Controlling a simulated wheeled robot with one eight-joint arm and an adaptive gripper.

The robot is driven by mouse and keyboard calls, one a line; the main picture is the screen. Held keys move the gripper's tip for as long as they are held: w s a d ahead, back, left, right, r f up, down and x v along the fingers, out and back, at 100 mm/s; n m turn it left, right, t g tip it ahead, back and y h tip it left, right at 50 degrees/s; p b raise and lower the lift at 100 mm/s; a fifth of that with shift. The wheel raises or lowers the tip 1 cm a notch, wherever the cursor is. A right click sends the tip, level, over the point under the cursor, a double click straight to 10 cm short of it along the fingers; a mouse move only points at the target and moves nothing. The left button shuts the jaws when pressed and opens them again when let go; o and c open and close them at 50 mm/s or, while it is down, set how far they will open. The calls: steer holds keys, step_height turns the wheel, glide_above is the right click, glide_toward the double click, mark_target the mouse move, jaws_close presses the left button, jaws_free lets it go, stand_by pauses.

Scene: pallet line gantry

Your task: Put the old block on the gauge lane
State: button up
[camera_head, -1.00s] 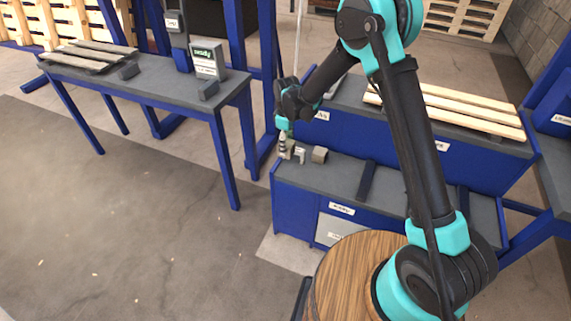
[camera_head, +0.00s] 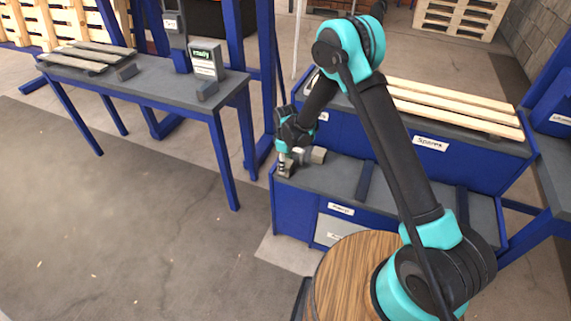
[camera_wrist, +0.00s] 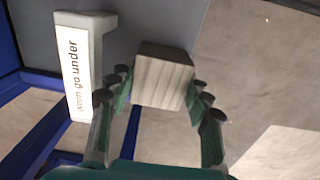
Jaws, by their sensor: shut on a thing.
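The old block, weathered grey wood, sits between the fingers of my gripper (camera_wrist: 163,88) in the wrist view (camera_wrist: 163,76). My gripper is shut on it. In the head view my gripper (camera_head: 285,163) is at the left end of the low grey-topped blue bench (camera_head: 335,175), with the block (camera_head: 285,171) below its tips. I cannot tell if the block touches the bench top. A second grey-brown block (camera_head: 318,155) lies right of my gripper on the bench.
A dark strip (camera_head: 365,180) crosses the low bench. A higher blue bench labelled "Spares" (camera_head: 431,144) stands behind, with pale planks (camera_head: 455,105). A blue-legged table (camera_head: 150,85) at left holds a "ready" display (camera_head: 204,62). The floor between is clear.

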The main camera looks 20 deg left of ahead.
steer(key=o, duration=0.9)
steer(key=shift+f, duration=0.1)
step_height(320, 180, up, 12)
steer(key=w+d+r+m, duration=0.1)
steer(key=d+r+m, duration=0.1)
steer(key=d+r, duration=0.35)
steer(key=d+r+m, duration=0.2)
steer(key=d, duration=0.7)
steer(key=s+d+r+m+t, duration=0.1)
steer(key=s+d+r+m, duration=0.2)
steer(key=d, duration=0.5)
steer(key=s+d+r+m+t, duration=0.1)
steer(key=s+d+m, duration=0.25)
steer(key=d, duration=0.45)
steer(key=s+d+r+m+t, duration=0.15)
steer(key=s+d, duration=0.25)
steer(key=d, duration=0.4)
steer(key=s+d+f+m, duration=0.1)
steer(key=s+d+m, duration=0.4)
steer(key=s+d, duration=0.2)
steer(key=shift+s+f+t, duration=0.15)
steer(key=shift+s+t, duration=0.2)
steer(key=shift+s, duration=0.8)
